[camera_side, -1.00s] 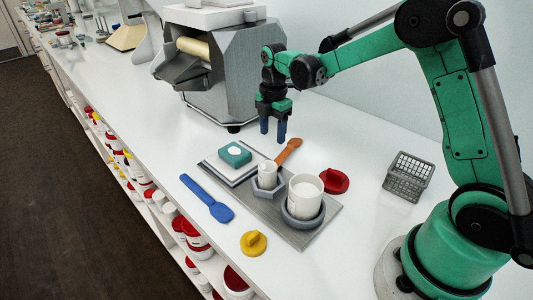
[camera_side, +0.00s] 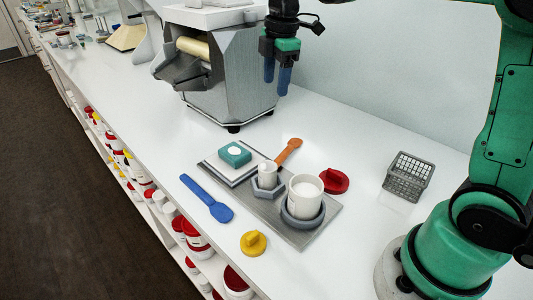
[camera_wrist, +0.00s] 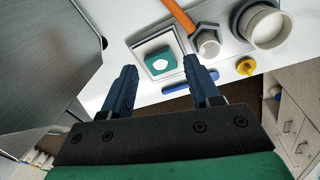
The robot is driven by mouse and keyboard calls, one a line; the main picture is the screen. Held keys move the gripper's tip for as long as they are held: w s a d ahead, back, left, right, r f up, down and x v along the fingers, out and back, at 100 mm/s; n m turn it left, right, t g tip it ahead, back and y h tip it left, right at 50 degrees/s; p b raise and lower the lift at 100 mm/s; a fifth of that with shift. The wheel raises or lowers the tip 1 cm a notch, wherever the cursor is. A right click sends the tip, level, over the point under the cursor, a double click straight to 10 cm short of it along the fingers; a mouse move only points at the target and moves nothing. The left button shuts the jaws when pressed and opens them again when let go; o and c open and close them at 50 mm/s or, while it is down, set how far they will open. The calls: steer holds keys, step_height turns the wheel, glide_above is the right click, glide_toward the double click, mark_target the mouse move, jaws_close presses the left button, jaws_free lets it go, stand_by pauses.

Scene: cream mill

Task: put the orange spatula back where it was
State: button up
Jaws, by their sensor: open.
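The orange spatula (camera_side: 289,151) lies at the back edge of the grey metal tray (camera_side: 318,228), behind the small white cup, its handle pointing away over the white counter. It also shows at the top of the wrist view (camera_wrist: 180,14). My gripper (camera_side: 277,84) is raised high in front of the mill's right side, well above and apart from the spatula. Its blue fingers are apart with nothing between them, as the wrist view also shows (camera_wrist: 163,82).
On the tray are a small white cup (camera_side: 267,171), a larger white container (camera_side: 305,194) and a teal block (camera_side: 235,154) on a white plate. A blue spatula (camera_side: 208,199), yellow lid (camera_side: 253,243), red lid (camera_side: 335,181) and grey basket (camera_side: 408,175) are around it. The steel mill (camera_side: 240,80) stands behind.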

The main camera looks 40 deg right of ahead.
steer(key=s+a+f+m+t, duration=0.2)
steer(key=s+m+t, duration=0.1)
steer(key=s+m, duration=0.2)
steer(key=s+a+f+m+t, duration=0.2)
steer(key=s+m, duration=0.3)
steer(key=m, duration=0.4)
steer(key=shift+s+a+f+m+t, duration=0.3)
steer(key=shift+s+a+f+t, duration=0.1)
steer(key=shift+a+f, duration=0.3)
